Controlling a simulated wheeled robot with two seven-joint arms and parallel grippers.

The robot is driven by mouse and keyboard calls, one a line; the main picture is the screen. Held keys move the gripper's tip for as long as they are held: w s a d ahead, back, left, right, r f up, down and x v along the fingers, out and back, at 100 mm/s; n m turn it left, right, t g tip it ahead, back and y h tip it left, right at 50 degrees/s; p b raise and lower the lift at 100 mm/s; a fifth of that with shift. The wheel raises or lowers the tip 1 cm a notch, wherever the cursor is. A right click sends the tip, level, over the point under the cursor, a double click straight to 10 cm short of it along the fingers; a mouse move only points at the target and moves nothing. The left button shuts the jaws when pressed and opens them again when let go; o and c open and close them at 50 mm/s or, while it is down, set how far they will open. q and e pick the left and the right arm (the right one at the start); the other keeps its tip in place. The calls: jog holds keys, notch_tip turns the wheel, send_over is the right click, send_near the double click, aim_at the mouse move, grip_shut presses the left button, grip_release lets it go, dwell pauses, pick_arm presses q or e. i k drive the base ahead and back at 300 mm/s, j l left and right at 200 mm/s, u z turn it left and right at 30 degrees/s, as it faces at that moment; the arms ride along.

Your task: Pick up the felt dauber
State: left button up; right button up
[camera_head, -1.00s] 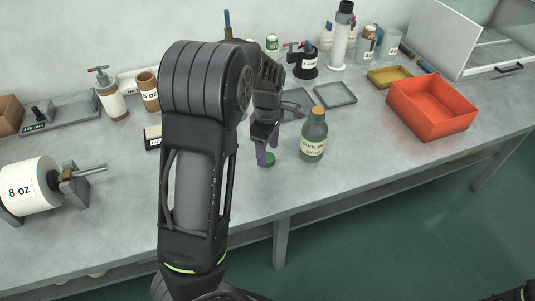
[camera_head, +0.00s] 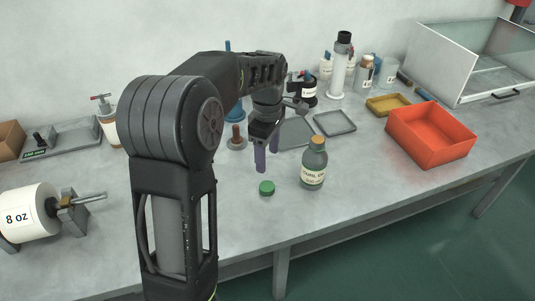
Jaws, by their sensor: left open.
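A small piece with an upright brown handle on a round grey base (camera_head: 237,142) stands on the bench; it looks like the felt dauber. My left gripper (camera_head: 267,156) is just to its right, with its two purple fingers pointing down. It is open, and nothing shows between the fingers. The fingers are apart from the handle. My left forearm covers the bench to the left of the dauber. My right gripper is not in view.
A green cap (camera_head: 266,188) lies in front of my left gripper. A labelled green-grey bottle (camera_head: 314,165) stands to its right. Grey trays (camera_head: 334,123) lie behind, and a red-orange bin (camera_head: 431,135) stands right. The front middle of the bench is clear.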

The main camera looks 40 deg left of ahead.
aim_at(236, 139)
jog(key=k, duration=1)
